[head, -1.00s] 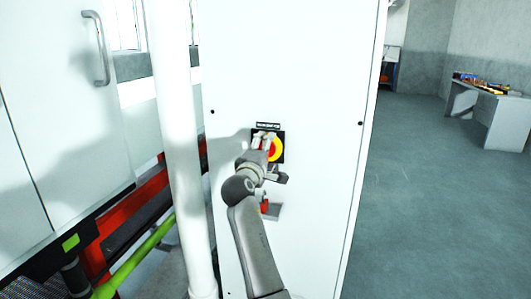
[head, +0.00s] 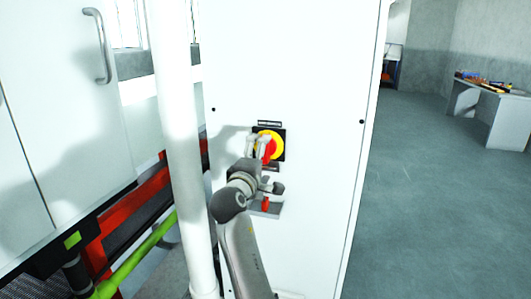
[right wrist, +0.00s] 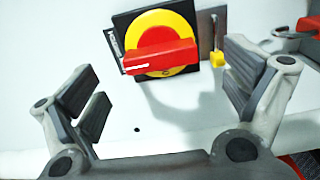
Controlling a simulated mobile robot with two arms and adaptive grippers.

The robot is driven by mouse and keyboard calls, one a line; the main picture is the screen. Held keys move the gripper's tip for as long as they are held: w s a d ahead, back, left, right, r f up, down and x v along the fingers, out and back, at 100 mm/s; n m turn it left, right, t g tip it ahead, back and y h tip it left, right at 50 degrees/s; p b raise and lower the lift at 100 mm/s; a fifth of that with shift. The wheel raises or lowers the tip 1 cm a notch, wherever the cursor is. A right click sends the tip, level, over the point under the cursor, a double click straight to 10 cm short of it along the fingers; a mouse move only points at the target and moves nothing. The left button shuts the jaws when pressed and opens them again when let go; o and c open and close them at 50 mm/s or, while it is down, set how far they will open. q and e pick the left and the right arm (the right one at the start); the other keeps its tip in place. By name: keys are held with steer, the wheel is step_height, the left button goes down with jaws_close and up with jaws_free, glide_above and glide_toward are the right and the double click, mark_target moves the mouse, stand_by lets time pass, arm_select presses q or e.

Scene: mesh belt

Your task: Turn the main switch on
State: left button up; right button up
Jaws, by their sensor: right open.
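The main switch (head: 279,146) is a red rotary handle on a yellow disc with a black square plate, on the front of a white cabinet. It also shows in the right wrist view (right wrist: 160,47), where the red handle lies nearly level across the disc, its white mark at the left end. My right gripper (head: 257,149) is in front of the switch and partly covers its left side. In the right wrist view my right gripper (right wrist: 160,80) is open and empty, one finger to each side of the switch, with no contact visible. My left gripper is out of view.
The white cabinet (head: 315,80) fills the middle. A red part (head: 265,204) on a grey plate sits below the switch. A yellow tab (right wrist: 217,58) is close to the right finger. A white post (head: 180,130) stands left. Open floor (head: 430,200) lies right.

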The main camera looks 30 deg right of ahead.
steer(key=v, duration=0.6)
stand_by(0.3)
